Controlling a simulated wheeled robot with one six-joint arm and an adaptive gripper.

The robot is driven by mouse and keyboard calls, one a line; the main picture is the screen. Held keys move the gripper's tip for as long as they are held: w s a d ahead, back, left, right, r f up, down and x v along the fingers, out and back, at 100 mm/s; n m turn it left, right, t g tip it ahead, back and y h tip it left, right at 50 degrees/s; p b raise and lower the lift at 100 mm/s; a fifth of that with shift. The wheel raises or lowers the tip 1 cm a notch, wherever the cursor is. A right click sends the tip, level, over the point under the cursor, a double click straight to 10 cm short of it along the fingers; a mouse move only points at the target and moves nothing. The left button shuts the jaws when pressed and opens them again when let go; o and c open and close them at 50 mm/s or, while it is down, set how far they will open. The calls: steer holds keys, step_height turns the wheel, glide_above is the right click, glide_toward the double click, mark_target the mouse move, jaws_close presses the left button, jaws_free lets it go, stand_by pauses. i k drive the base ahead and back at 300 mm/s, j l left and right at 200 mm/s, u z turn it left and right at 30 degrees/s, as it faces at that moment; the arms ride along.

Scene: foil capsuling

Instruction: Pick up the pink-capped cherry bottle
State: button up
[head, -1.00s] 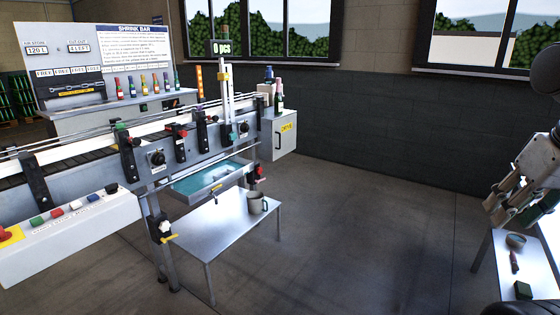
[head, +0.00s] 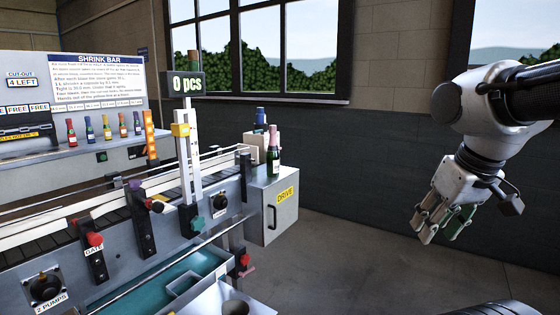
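The pink-capped bottle (head: 273,158) is dark green with a pale label. It stands upright on top of the drive cabinet (head: 284,205), at the right end of the conveyor line. A blue-capped bottle (head: 260,122) stands just behind it, its lower part hidden by a beige box. My gripper (head: 441,238) hangs at the right of the head view, pointing down and to the left. It is well apart from the bottle. Its fingers, with green on them, look spread, and I see nothing held between them.
The beige box (head: 253,141) stands close behind the pink-capped bottle. The conveyor line (head: 150,195) with its counter post (head: 188,130) lies to the left. Several small bottles (head: 105,128) stand on the shrink bar shelf. Open floor (head: 345,250) lies between cabinet and gripper.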

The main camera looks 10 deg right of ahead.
mark_target(272, 155)
steer(key=i+l+u, duration=0.2)
steer(key=u, duration=0.25)
steer(key=i+l+u, duration=0.15)
steer(key=u, duration=0.2)
steer(key=i+l+u, duration=0.15)
steer(key=l, duration=0.15)
steer(key=i+l+u, duration=0.15)
steer(key=l, duration=0.2)
steer(key=i+l+u, duration=0.2)
steer(key=l, duration=0.15)
steer(key=l+u, duration=0.15)
steer(key=l, duration=0.25)
steer(key=i, duration=0.05)
